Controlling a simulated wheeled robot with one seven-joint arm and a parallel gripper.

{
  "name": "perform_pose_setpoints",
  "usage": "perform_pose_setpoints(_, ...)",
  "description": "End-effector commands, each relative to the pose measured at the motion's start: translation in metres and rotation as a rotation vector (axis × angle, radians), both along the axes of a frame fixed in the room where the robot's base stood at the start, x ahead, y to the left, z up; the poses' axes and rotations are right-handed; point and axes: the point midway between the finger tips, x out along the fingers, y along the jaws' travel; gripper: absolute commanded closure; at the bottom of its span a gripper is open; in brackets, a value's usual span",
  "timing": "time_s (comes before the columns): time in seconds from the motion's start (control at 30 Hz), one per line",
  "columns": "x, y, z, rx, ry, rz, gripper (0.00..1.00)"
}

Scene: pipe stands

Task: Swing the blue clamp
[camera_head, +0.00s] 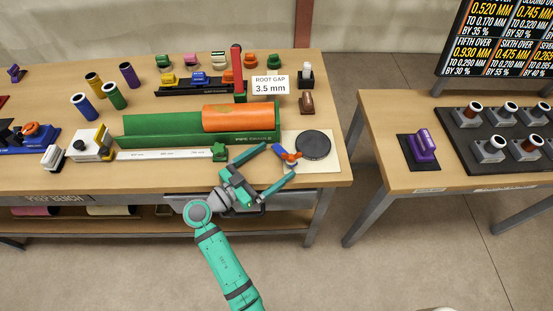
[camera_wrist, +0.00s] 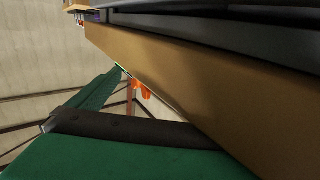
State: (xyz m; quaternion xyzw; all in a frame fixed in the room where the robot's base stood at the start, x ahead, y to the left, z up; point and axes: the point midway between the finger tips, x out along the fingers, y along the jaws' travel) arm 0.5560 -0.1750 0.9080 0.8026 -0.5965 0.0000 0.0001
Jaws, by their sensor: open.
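The blue clamp (camera_head: 278,149) has a blue arm and an orange part (camera_head: 291,157). It sits on a cream board (camera_head: 325,163) at the front right of the left bench, beside a black disc (camera_head: 313,145). My gripper (camera_head: 279,161) is open, with its two green fingers spread toward the clamp from the front left. One fingertip is near the blue arm and the other is in front of the orange part; whether either touches cannot be told. In the wrist view a green finger (camera_wrist: 98,92) shows, with a small orange piece (camera_wrist: 145,91) beyond it.
A green cradle (camera_head: 160,130) with an orange pipe (camera_head: 238,117) lies just behind. A white ruler (camera_head: 165,155) lies in front of it. The bench edge (camera_wrist: 170,70) fills much of the wrist view. Another table (camera_head: 385,130) with a purple clamp (camera_head: 423,148) stands across a gap at right.

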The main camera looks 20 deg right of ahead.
Motion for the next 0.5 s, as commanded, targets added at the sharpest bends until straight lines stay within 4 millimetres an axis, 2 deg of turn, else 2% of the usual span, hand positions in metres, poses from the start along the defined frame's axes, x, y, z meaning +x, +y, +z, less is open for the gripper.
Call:
perform_pose_setpoints(0.2, -0.012, 0.042, -0.001, 0.001, 0.001, 0.005, 0.03)
perform_pose_setpoints(0.4, -0.021, 0.069, -0.001, 0.000, 0.001, 0.003, 0.03)
perform_pose_setpoints(0.5, -0.023, 0.076, -0.001, 0.001, 0.001, 0.002, 0.03)
